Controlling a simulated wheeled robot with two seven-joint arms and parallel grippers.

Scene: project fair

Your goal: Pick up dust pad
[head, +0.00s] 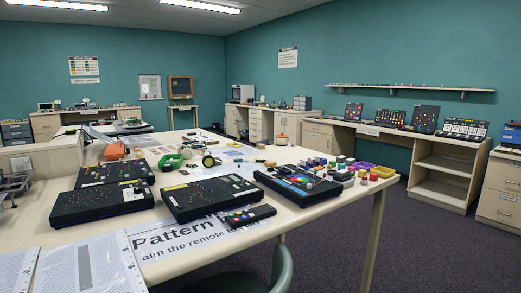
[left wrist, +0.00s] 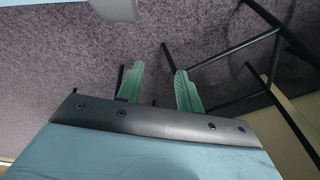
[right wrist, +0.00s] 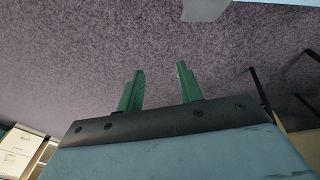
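I cannot pick out a dust pad for certain in any view; the small things on the long table (head: 300,222) are too small to tell apart. Small coloured blocks and pieces (head: 342,168) crowd the table's right part. My left gripper (left wrist: 159,69) is open and empty, its two green fingers apart above the carpet. My right gripper (right wrist: 160,67) is also open and empty above the carpet. Neither gripper shows in the head view.
Black boards (head: 209,196) with coloured dots, a dark remote (head: 250,214) and printed sheets (head: 85,266) lie on the near table. A chair back (head: 282,268) stands at its front edge. Shelved counters (head: 441,177) line the right wall. Carpet (head: 430,245) is free at the right.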

